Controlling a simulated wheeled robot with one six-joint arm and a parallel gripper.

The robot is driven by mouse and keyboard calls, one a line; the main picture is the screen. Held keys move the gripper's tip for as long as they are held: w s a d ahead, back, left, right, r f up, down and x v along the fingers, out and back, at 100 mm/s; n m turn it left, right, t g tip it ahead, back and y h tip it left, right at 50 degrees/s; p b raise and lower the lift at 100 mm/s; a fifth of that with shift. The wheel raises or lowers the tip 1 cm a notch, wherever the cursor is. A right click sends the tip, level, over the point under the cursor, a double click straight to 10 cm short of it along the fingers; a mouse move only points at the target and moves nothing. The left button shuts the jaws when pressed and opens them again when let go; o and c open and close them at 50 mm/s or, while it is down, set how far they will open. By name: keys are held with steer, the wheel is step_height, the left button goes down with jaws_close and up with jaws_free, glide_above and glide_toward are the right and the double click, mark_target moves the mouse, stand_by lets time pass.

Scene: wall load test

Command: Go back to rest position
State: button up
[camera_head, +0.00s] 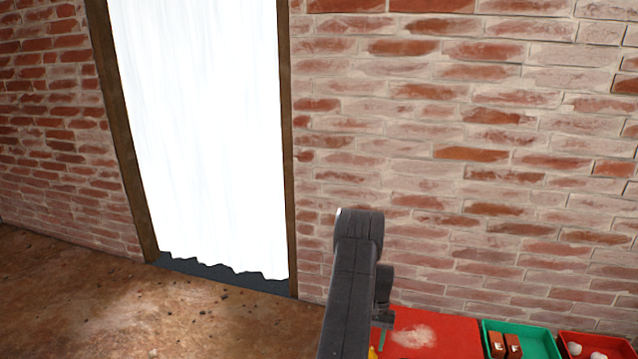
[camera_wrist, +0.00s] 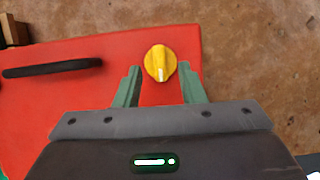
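My gripper (camera_wrist: 159,72) is open in the wrist view, its two green fingers spread apart. A yellow knob (camera_wrist: 160,60) with a pale mark on its lower edge appears between the fingertips. There are gaps on both sides of it, and I cannot tell how far beyond the fingertips it lies. The knob sits on a red surface (camera_wrist: 60,120), which also carries a black bar handle (camera_wrist: 52,68). In the head view my arm rises at the lower middle, and a small bit of green finger and yellow shows beside it at the bottom edge.
In the head view a red surface (camera_head: 440,335) lies right of my arm. A green tray (camera_head: 540,345) holds brown blocks (camera_head: 505,345), and a red tray (camera_head: 620,345) holds pale lumps. A brick wall (camera_head: 480,150) stands behind. A bright doorway (camera_head: 205,130) and open brown floor (camera_head: 100,300) are left.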

steer(key=shift+x, duration=1.4)
steer(key=shift+r, duration=0.1)
